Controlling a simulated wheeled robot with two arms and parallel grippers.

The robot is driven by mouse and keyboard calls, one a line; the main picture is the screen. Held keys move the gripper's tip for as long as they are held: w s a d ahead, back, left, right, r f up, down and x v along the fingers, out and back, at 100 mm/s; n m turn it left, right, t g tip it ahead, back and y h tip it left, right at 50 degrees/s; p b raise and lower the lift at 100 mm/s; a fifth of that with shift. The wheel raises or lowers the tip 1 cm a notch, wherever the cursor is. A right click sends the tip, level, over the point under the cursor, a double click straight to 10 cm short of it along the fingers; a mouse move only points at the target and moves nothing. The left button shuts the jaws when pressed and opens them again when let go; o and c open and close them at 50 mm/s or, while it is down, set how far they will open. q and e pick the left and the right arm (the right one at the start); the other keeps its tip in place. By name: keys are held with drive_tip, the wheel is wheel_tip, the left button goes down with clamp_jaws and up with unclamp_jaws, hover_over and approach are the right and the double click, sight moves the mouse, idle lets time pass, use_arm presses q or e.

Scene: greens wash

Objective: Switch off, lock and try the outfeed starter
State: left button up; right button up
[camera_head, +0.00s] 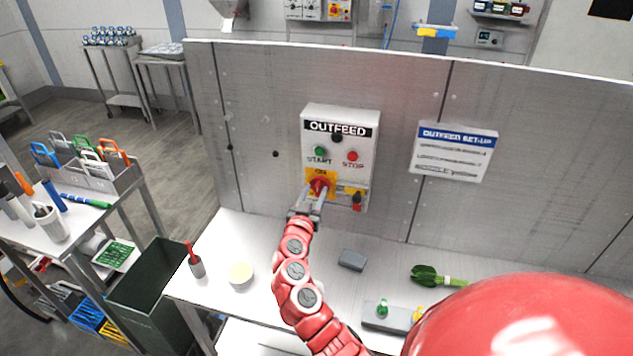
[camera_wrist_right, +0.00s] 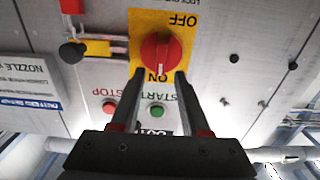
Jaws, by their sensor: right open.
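The white OUTFEED starter box (camera_head: 311,113) is on the grey panel, with a green START button (camera_head: 320,151) and a red STOP button (camera_head: 352,156). Its red rotary switch (camera_head: 319,186) sits on a yellow plate; in the right wrist view the knob (camera_wrist_right: 160,50) has its white mark toward ON. My right gripper (camera_head: 314,198) is open, its fingertips (camera_wrist_right: 155,72) at either side of the knob's lower part; contact is unclear. A yellow strip with a black knob (camera_wrist_right: 72,52) and a red piece is beside the switch. My left gripper is out of view.
The white bench (camera_head: 225,250) below holds a cream round tub (camera_head: 240,275), a grey block (camera_head: 352,260) and a dark green bunch (camera_head: 432,276). An OUTFEED SET-UP sign (camera_head: 454,151) is right of the box. A dark green bin (camera_head: 150,283) stands left of the bench.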

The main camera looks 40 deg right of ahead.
drive_tip(key=shift+x, duration=1.05)
drive_tip(key=shift+c, duration=0.3)
clamp_jaws()
